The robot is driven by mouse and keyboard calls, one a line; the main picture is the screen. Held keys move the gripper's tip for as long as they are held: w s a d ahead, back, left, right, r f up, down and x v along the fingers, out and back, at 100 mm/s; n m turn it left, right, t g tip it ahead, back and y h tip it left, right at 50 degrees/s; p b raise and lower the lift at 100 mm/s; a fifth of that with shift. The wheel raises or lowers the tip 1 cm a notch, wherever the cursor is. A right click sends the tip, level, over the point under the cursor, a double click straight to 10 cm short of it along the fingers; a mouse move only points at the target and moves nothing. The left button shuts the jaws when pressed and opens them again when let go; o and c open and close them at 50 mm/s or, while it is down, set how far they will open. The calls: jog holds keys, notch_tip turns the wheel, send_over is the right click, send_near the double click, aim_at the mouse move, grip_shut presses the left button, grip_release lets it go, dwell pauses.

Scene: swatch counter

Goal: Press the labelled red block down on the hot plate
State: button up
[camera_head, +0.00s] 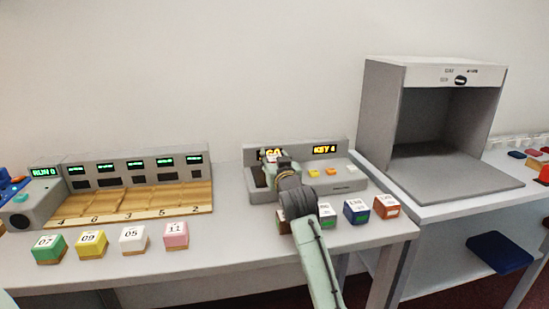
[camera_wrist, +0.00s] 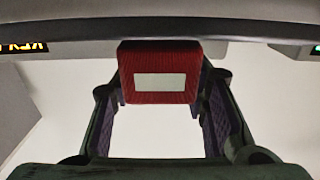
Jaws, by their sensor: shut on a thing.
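The red block (camera_wrist: 160,88) with a blank-looking pale label shows in the wrist view, between the two fingers of my gripper (camera_wrist: 160,104). My gripper is shut on it. In the head view my gripper (camera_head: 281,168) is over the left part of a grey console (camera_head: 342,186), below its partly covered display. The block is mostly hidden there by my gripper and wrist. A dark patch (camera_head: 259,178) shows beside my gripper on the console; I cannot tell whether it is the hot plate, or whether the block touches anything.
Labelled blocks, such as a blue one (camera_head: 355,211) and a red-brown one (camera_head: 386,206), stand in front of the console near my arm. More blocks (camera_head: 92,244) stand before a wooden tray (camera_head: 130,214) at left. An open grey booth (camera_head: 445,168) stands at right.

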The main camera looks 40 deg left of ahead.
jog(key=shift+f+b, duration=0.3)
jog(key=shift+f, duration=0.3)
dwell(0.3)
jog(key=shift+r+p, duration=2.75)
jog(key=shift+r, duration=0.85)
jog(key=shift+f, duration=0.1)
